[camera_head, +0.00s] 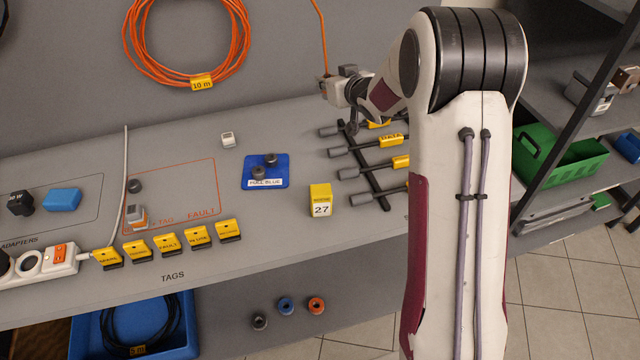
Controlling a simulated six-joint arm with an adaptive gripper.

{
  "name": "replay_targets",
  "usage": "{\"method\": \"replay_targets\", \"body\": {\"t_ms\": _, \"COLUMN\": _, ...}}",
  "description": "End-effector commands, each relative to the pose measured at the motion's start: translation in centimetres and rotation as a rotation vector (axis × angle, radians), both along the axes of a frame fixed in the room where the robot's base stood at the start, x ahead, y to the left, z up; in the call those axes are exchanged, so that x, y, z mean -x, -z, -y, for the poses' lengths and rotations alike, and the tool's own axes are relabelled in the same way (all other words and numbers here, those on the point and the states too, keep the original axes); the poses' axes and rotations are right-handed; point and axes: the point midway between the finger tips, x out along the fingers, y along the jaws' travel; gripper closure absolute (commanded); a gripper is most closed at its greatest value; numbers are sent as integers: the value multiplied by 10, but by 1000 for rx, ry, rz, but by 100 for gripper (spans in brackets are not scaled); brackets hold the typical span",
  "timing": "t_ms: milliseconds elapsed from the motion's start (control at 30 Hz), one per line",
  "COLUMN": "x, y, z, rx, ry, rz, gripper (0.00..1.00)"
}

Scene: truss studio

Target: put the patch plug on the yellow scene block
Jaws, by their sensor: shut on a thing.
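The yellow scene block (320,199), with a white label reading 27, stands on the grey bench just left of the rack of dark rods. My gripper (338,92) is above the back of the bench, behind and above the block and well apart from it. It is shut on a small pale piece at the lower end of an orange cable, which I take as the patch plug (326,89). The fingers partly hide the plug, and its exact shape is too small to tell. The top of the block is bare.
The orange cable (320,35) runs up out of view. A rod rack (372,178) stands right of the block, partly behind my arm. A blue pad (283,181) with dark knobs and a small white cube (228,140) lie to the left. Yellow tags (168,243) line the front.

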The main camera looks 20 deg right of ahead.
Motion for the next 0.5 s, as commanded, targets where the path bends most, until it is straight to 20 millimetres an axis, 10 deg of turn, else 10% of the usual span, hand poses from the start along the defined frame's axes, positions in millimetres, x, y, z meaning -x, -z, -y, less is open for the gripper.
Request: {"method": "replay_targets", "body": {"t_ms": 500, "x": 32, "y": -38, "z": 35, "rx": 1, "ry": -85, "rz": 1, "gripper": 100}}
